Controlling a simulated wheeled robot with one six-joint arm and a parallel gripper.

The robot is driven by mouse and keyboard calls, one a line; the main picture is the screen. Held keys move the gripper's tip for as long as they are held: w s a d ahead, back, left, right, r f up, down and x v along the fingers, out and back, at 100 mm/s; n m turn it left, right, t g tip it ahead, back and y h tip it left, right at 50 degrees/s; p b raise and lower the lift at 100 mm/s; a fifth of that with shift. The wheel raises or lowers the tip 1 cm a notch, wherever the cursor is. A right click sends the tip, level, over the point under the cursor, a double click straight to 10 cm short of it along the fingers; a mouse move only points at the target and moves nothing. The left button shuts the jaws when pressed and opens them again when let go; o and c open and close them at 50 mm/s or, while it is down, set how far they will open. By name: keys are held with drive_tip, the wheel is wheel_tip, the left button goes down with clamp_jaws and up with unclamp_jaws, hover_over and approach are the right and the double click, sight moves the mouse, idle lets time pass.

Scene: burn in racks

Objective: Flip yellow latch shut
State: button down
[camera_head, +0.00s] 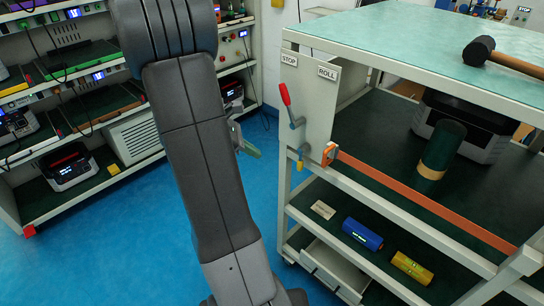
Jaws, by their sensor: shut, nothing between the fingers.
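The small yellow latch (300,161) is on the lower left edge of the white STOP/ROLL panel (309,108) on the cart. Its yellow end hangs down; its exact angle is hard to tell at this size. My gripper (253,149) shows only in part, sticking out to the right from behind my arm. It looks shut and empty. It is left of the yellow latch, with a gap of blue floor showing between them in the picture. The rest of my gripper and wrist is hidden behind my arm.
A red lever (286,96) stands above the latch, and an orange latch (330,154) with an orange bar (420,198) is to its right. The cart's green top (410,40) holds a mallet (480,51). Equipment racks stand at left. Blue floor (135,240) is open between.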

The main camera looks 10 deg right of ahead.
drive_tip(key=d+r+x, duration=0.2)
drive_tip(key=x, duration=1)
drive_tip(key=shift+b, duration=0.4)
